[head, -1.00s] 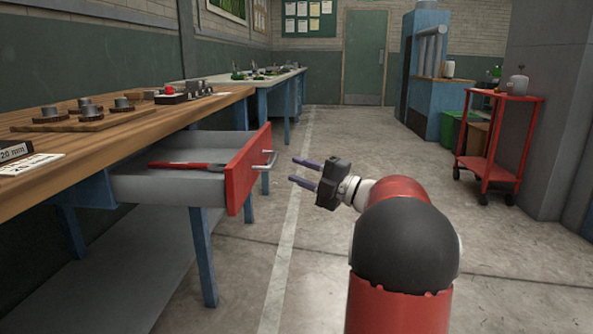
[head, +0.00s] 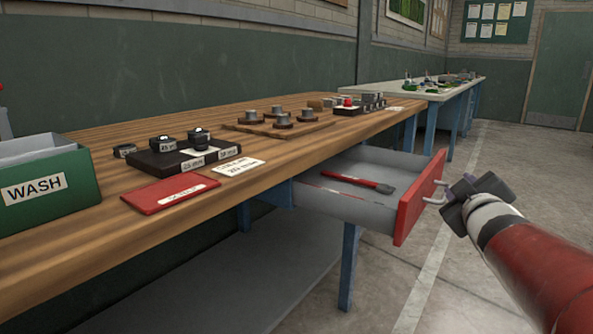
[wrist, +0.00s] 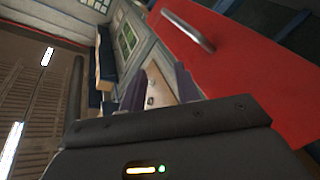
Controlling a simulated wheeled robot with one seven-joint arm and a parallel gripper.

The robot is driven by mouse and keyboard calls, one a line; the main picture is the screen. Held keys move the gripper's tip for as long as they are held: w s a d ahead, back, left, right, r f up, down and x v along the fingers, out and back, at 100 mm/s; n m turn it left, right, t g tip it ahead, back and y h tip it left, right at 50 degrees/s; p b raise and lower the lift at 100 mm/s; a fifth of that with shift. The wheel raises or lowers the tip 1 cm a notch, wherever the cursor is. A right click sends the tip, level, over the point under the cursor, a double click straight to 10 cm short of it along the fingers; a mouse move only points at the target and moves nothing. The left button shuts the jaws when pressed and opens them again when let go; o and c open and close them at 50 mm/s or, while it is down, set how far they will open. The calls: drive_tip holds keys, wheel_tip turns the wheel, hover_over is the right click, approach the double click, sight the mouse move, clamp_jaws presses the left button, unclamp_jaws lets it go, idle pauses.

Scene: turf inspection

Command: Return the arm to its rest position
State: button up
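My gripper (head: 466,186) is at the right in the head view, beside the handle of the open drawer's red front (head: 420,197). In that view its fingers are mostly hidden behind its dark body. In the wrist view, its two purple fingers (wrist: 160,86) stand apart with nothing between them. The red drawer front (wrist: 235,60) and its metal handle show to the right of the fingers there. I cannot tell whether the gripper touches the handle, but the fingers are not around it.
The drawer holds a red and dark tool (head: 358,182). The wooden bench (head: 115,245) carries a green WASH bin (head: 50,188), a red card (head: 170,193), a black block with dark parts (head: 182,157) and several grey pieces. Open floor (head: 540,165) lies right of the drawer.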

drive_tip(key=s+a+f+m+g+y+p, duration=0.1)
drive_tip(key=s+a+f+m+g, duration=0.1)
drive_tip(key=s, duration=0.6)
drive_tip(key=s+a+f+m+g+y+p, duration=0.1)
drive_tip(key=s+a+f+m+g+p, duration=0.1)
drive_tip(key=s+a+f+g, duration=0.3)
drive_tip(key=s+a+f+m+g+y+p, duration=0.1)
drive_tip(key=s+a+f+m+g+y, duration=0.1)
drive_tip(key=s+a+f, duration=0.5)
drive_tip(key=s+a+m+g, duration=0.1)
drive_tip(key=s+a+g, duration=0.1)
drive_tip(key=s, duration=0.3)
drive_tip(key=shift+s+a+p, duration=0.15)
drive_tip(key=shift+a+p, duration=0.2)
drive_tip(key=shift+a, duration=0.15)
